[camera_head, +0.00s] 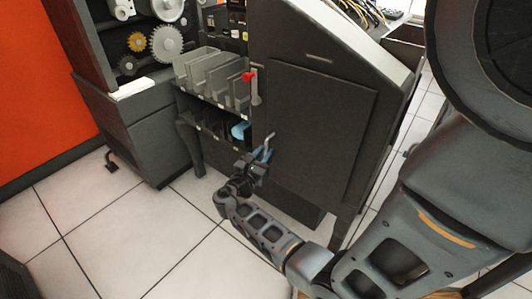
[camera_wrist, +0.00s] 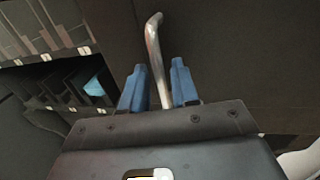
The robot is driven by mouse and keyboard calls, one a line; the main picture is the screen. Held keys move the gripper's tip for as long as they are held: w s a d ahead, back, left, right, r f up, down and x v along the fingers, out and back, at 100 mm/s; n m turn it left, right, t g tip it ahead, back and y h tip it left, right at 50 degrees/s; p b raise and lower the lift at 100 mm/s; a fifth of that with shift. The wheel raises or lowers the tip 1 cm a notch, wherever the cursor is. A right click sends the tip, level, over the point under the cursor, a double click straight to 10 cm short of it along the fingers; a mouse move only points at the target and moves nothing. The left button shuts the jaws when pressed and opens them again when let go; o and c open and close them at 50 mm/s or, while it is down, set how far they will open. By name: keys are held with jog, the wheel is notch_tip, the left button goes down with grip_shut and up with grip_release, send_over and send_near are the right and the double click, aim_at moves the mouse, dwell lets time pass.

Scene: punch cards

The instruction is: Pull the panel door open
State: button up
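The panel door (camera_head: 322,130) is a dark, flat rectangular panel on the side of the grey machine, and it looks closed. Its bent metal handle (camera_head: 268,143) is at the panel's left edge. In the wrist view the handle (camera_wrist: 155,55) runs down between the two blue fingers of my gripper (camera_wrist: 160,88). The fingers are apart, with a visible gap on either side of the handle. In the head view my gripper (camera_head: 258,160) is at the handle's lower end. The lower end of the handle is hidden behind the gripper body in the wrist view.
A red-knobbed lever (camera_head: 249,77) is on the machine just above and left of the handle. Grey card slots (camera_head: 213,72) are to the left. A gear machine (camera_head: 140,110) stands further left. Open white tiled floor (camera_head: 150,235) lies in front.

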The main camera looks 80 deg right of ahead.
jog(key=shift+s+d, duration=0.25)
jog(key=shift+d, duration=0.45)
grip_shut()
